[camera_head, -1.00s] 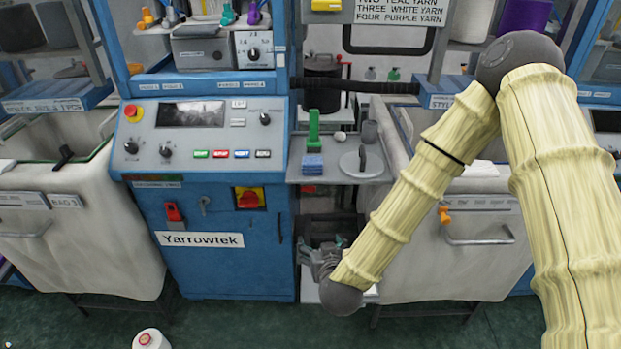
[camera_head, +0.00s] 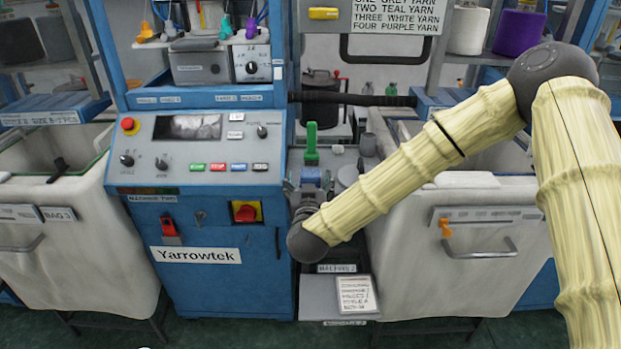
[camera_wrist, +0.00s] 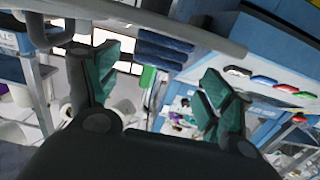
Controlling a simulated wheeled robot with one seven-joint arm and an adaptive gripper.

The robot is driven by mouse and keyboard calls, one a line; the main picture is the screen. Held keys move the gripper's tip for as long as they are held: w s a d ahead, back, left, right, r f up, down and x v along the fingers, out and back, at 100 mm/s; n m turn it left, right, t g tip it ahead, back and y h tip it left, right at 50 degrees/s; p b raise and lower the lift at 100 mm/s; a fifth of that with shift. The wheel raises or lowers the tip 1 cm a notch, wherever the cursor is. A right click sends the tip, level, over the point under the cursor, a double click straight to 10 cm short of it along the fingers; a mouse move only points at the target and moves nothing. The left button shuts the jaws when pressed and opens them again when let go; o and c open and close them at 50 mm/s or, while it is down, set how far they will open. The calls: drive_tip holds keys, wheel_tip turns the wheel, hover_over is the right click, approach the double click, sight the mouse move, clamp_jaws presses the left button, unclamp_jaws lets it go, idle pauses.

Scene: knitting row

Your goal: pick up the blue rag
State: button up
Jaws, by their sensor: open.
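The blue rag (camera_head: 311,174) lies folded on the small grey shelf, in front of a green object, in the head view. In the wrist view the rag (camera_wrist: 163,50) shows as dark blue folds at the shelf edge, beyond and between my fingertips. My gripper (camera_wrist: 158,82) is open, its two teal-padded fingers spread with nothing between them. In the head view my gripper (camera_head: 309,193) is just in front of the rag at about shelf height and partly overlaps it. I cannot tell whether a finger touches it.
The green object (camera_head: 311,143) stands right behind the rag. A grey round item (camera_head: 348,175) sits to its right on the shelf. The blue machine's control panel (camera_head: 205,145) is close on the left, and a pale bin (camera_head: 470,250) stands on the right. A lower ledge holds a paper card (camera_head: 355,294).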

sight(310, 179)
drive_tip(key=shift+w+d+f+p, duration=0.1)
drive_tip(key=shift+w+f+p, duration=0.15)
drive_tip(key=shift+w, duration=0.95)
drive_tip(key=shift+w+d+f+p, duration=0.15)
drive_tip(key=shift+w+p, duration=0.1)
drive_tip(key=shift+w, duration=0.95)
drive_tip(key=shift+a, duration=0.1)
drive_tip(key=c, duration=0.9)
